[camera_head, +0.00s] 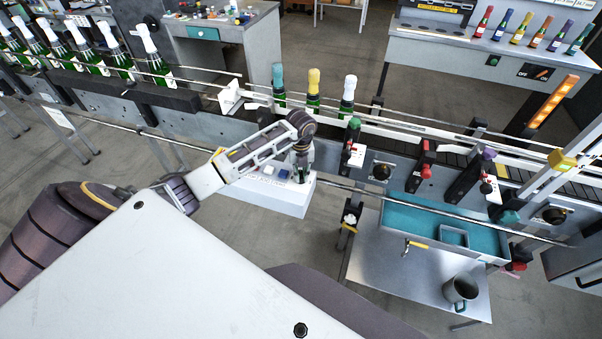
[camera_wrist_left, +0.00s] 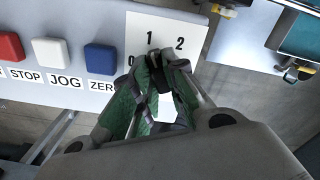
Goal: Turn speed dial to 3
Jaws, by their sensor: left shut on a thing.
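The white control box (camera_head: 280,199) stands beside the conveyor, below its front edge. My left gripper (camera_head: 302,174) reaches down onto the right part of this box. In the left wrist view, my left gripper (camera_wrist_left: 162,82) is shut over the white dial plate (camera_wrist_left: 146,28), around the speed dial. The fingers hide most of the dial, and I cannot read its pointer. The marks 0, 1 and 2 show above the fingers; a mark 3 is not visible. My right gripper is not in view.
Left of the dial are a blue button (camera_wrist_left: 100,58), a white button (camera_wrist_left: 50,51) and a red button (camera_wrist_left: 11,46). Bottles (camera_head: 313,92) stand on the conveyor behind the gripper. A teal tray (camera_head: 400,216) and a mug (camera_head: 460,290) are on the right.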

